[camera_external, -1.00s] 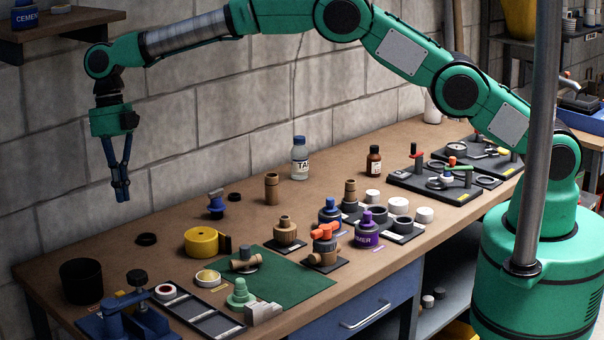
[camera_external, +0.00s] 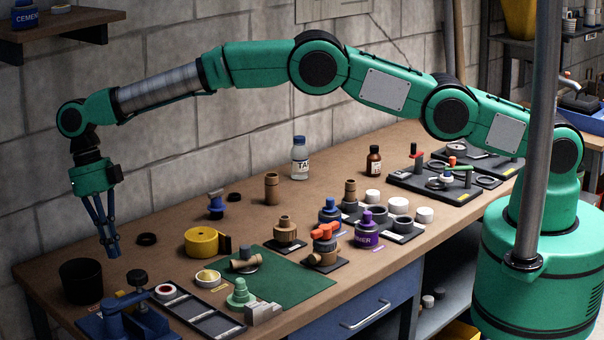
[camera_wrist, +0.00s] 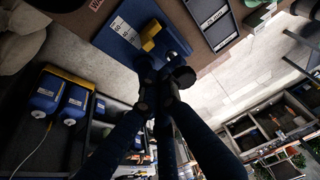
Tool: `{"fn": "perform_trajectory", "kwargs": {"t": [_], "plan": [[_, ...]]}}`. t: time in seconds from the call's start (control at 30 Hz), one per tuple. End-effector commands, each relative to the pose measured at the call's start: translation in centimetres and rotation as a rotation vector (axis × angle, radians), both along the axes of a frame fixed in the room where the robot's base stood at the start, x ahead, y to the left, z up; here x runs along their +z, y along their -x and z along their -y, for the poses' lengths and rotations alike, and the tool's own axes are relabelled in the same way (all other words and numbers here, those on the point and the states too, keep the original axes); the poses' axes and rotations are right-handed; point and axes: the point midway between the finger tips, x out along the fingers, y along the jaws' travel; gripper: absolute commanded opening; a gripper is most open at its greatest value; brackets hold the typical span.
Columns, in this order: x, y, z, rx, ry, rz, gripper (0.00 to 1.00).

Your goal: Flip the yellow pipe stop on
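A blue bench tool (camera_external: 120,322) with a black knob sits at the near left corner of the bench. The wrist view shows the blue tool (camera_wrist: 125,42) near the top, with a small yellow piece (camera_wrist: 152,33) on it, which looks like the yellow pipe stop. I cannot make out this yellow piece in the external view. My gripper (camera_external: 114,253) points down above the left end of the bench, above and behind the blue tool. Its fingers look shut and empty. In the wrist view its dark fingertips (camera_wrist: 165,88) come together just below the yellow piece.
A black bin (camera_external: 82,280) stands left of the blue tool. A black sectioned tray (camera_external: 205,322) lies to its right. A yellow tape roll (camera_external: 201,242), a green mat (camera_external: 288,285) and several fittings lie farther right. The wall runs behind the bench.

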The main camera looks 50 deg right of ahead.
Motion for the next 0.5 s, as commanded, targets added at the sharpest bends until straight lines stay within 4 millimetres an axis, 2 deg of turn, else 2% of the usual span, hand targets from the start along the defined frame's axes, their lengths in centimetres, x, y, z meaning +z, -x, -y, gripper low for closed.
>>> {"fn": "perform_trajectory", "kwargs": {"t": [0.27,0.5], "plan": [[-0.3,0.1,0.0,-0.001,0.0,0.0,0.0],[-2.1,0.7,0.1,-0.001,0.001,-0.001,0.0]]}}
